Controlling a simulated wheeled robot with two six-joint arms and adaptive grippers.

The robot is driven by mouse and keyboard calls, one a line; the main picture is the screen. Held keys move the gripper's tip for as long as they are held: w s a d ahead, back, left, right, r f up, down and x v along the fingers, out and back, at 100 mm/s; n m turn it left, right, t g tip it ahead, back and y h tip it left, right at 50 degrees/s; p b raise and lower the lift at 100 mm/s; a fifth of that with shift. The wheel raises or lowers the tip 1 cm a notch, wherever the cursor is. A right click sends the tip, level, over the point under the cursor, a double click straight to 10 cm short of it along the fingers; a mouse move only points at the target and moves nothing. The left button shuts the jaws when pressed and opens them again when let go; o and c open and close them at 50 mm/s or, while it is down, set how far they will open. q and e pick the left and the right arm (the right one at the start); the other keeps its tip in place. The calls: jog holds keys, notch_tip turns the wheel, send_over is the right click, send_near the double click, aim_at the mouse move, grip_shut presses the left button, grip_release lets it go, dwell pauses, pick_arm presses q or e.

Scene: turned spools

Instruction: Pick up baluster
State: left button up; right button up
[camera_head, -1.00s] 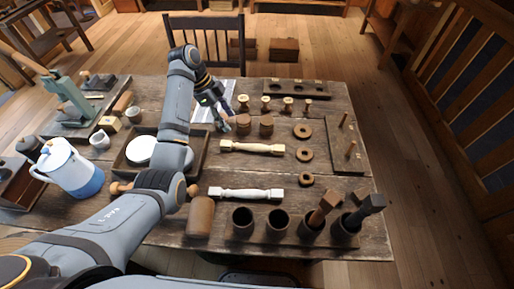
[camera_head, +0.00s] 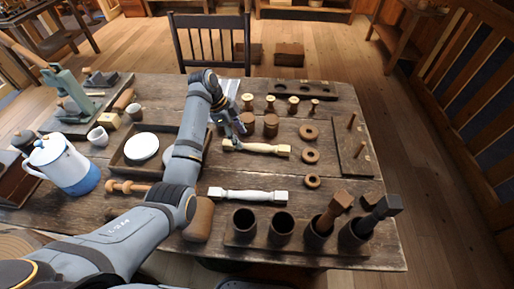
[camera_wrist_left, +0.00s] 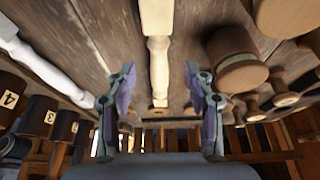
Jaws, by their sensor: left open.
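A pale wooden baluster (camera_head: 262,148) lies across the middle of the table. A white baluster (camera_head: 248,195) lies nearer the front, roughly parallel to it. My left gripper (camera_head: 236,132) is open and empty beside the left end of the pale wooden baluster in the head view. In the left wrist view, the pale baluster (camera_wrist_left: 159,60) runs lengthwise between the two spread fingers (camera_wrist_left: 160,88), which do not appear to touch it. The white baluster (camera_wrist_left: 45,65) lies off to the left there. My right gripper is not in view.
Dark numbered cups (camera_head: 281,228) stand along the front. A tray (camera_head: 122,150) with a white plate and a blue-white pot (camera_head: 66,166) are at left.

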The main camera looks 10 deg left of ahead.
aim_at(245, 144)
pick_arm(q)
jog(key=x, duration=0.4)
jog(key=shift+s+d+f, duration=0.1)
jog(key=shift+d+f, duration=0.1)
jog(key=shift+f, duration=0.1)
grip_shut()
